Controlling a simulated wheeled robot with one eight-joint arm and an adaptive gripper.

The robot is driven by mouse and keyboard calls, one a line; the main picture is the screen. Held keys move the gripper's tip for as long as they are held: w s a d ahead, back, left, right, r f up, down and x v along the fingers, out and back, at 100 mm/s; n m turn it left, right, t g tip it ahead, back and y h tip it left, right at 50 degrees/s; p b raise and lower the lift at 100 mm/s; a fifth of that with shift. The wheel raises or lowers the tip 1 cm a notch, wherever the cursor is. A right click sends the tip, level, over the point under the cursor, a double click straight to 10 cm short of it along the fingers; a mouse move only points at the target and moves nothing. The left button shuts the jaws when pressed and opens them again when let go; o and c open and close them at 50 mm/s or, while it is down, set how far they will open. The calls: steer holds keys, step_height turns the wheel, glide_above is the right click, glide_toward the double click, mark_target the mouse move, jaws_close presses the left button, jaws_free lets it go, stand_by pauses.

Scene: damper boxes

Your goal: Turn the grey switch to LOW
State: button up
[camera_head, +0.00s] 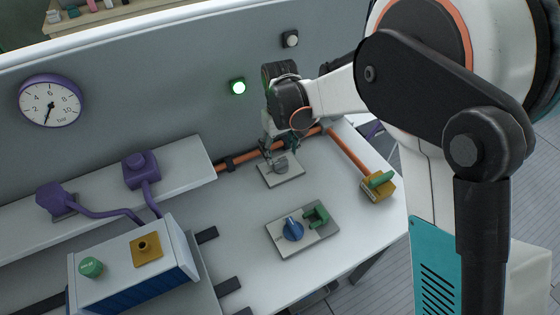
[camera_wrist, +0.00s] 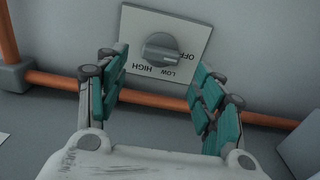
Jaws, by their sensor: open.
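The grey switch (camera_wrist: 161,48) is a round knob with a raised grip bar on a light plate (camera_wrist: 140,18). In the wrist view the plate reads OFF, LOW and HIGH around the knob. The bar runs roughly left to right, with its right end close to OFF; I cannot tell for sure which end is the pointer. In the head view the grey switch (camera_head: 281,165) is on the table top, partly behind my fingers. My gripper (camera_head: 279,147) is open just above it. In the wrist view my gripper's teal-padded fingers (camera_wrist: 159,68) spread either side of the knob, apparently not touching it.
Nearer the front, a plate carries a blue knob (camera_head: 292,229) and a green part (camera_head: 316,215). An orange pipe (camera_head: 347,149) runs beside the switch to a yellow-and-green valve (camera_head: 378,184). A box with purple pipes (camera_head: 135,268) stands left.

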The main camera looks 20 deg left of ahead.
mark_target(280, 161)
steer(key=shift+f+b, duration=0.55)
steer(key=shift+f, duration=1.75)
steer(key=c, duration=1.1)
